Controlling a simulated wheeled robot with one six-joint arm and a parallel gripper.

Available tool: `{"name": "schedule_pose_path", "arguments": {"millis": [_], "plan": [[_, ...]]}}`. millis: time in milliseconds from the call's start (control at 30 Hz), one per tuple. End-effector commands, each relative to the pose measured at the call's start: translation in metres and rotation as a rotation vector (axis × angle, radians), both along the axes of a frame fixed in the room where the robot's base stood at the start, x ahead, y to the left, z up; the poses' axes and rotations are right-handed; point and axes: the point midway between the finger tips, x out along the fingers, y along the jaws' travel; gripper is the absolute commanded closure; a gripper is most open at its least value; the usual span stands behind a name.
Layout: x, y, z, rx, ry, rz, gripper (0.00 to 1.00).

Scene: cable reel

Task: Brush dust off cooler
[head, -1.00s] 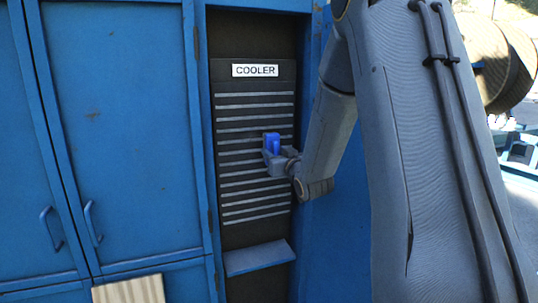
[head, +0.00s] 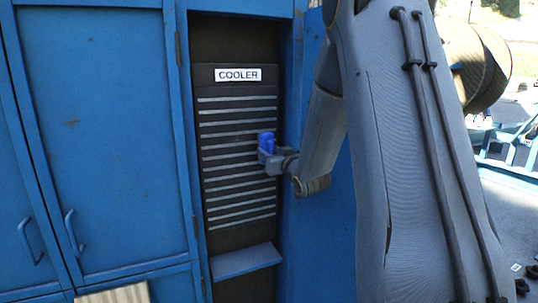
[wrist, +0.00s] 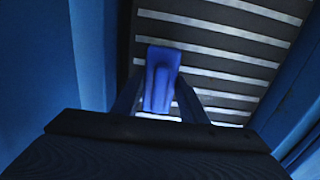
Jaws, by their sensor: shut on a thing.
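The cooler (head: 225,178) is a dark panel with several pale horizontal slats, set in a recess of the blue cabinet under a white "COOLER" label (head: 238,75). Its slats also fill the upper part of the wrist view (wrist: 225,45). My gripper (head: 268,152) is shut on a blue brush (head: 266,139) in front of the right part of the slats. In the wrist view the blue brush (wrist: 161,78) stands between the two fingers. Its bristles are not seen, and I cannot tell whether it touches the slats. No dust is clearly visible.
A blue ledge (head: 245,262) juts out below the slats. Blue cabinet doors (head: 105,140) with handles are at left. A pale ribbed board (head: 115,293) shows at the bottom left. A cable reel (head: 472,65) stands at the far right. The recess's side walls border the panel closely.

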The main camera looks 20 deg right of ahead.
Motion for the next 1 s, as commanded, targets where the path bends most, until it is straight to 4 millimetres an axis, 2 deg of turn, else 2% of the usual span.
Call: {"name": "schedule_pose_path", "arguments": {"millis": [100, 267, 633, 1000], "plan": [[-0.001, 0.000, 0.011, -0.001, -0.001, 0.000, 0.82], [-0.001, 0.002, 0.011, 0.000, 0.000, 0.001, 0.82], [0.002, 0.030, 0.010, 0.000, 0.000, 0.003, 0.82], [0.002, 0.048, 0.011, -0.002, -0.002, 0.007, 0.82]]}}
